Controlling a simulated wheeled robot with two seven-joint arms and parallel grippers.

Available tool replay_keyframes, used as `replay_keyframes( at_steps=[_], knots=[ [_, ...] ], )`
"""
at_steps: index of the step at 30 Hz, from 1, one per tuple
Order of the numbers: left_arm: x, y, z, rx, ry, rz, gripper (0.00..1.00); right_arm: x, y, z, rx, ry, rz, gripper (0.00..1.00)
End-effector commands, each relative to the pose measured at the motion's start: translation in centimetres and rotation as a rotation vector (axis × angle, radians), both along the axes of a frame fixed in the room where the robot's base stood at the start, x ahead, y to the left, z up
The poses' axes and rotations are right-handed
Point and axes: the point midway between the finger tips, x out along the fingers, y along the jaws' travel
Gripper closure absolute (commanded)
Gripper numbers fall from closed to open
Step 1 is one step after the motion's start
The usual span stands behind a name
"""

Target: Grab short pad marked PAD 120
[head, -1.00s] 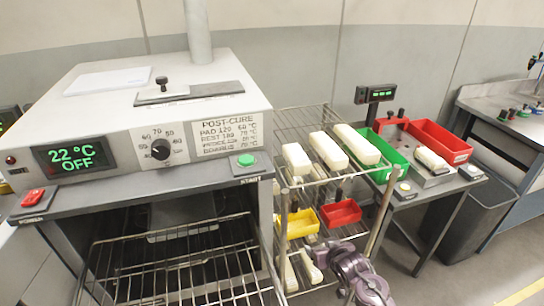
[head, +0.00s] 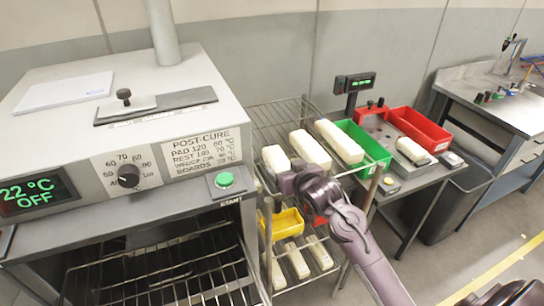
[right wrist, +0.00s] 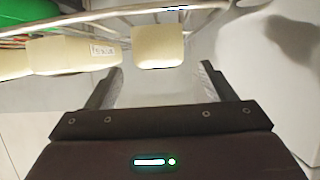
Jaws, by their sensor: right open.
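A short cream pad (head: 273,157) lies at the left of the rack's top shelf, its near end close to my right gripper (head: 287,181). A longer cream block (head: 310,149) and the longest one (head: 339,141) lie to its right. In the right wrist view my right gripper (right wrist: 160,70) is open and empty. The short pad (right wrist: 158,48) shows its end face ahead, between the lines of the fingers and apart from them. The neighbouring block (right wrist: 75,55) has a small label too blurred to read. No mark is readable on the short pad. My left gripper is not in view.
The wire rack (head: 262,118) also holds a yellow bin (head: 283,222) and lower cream pieces (head: 298,262). The oven (head: 120,140), with its door open, stands close at left. A green bin (head: 368,147) and red bin (head: 420,128) stand on the right table.

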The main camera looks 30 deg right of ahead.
Motion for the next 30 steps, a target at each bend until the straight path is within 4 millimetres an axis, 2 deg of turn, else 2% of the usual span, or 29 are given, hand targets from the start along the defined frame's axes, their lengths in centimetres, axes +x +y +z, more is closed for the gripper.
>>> replay_keyframes(
  at_steps=[4,13,21,30],
  knots=[
    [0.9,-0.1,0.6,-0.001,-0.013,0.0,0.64,1.5,-0.1,-0.5,0.0,0.001,0.001,0.24],
    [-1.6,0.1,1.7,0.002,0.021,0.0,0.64,3.8,-0.3,-1.5,0.001,0.002,0.001,0.24],
    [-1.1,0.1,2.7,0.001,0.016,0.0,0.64,6.5,-0.5,-3.0,0.0,0.0,0.0,0.24],
    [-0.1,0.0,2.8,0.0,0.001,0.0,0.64,6.7,-0.6,-3.3,-0.001,0.0,0.0,0.24]
  ],
)
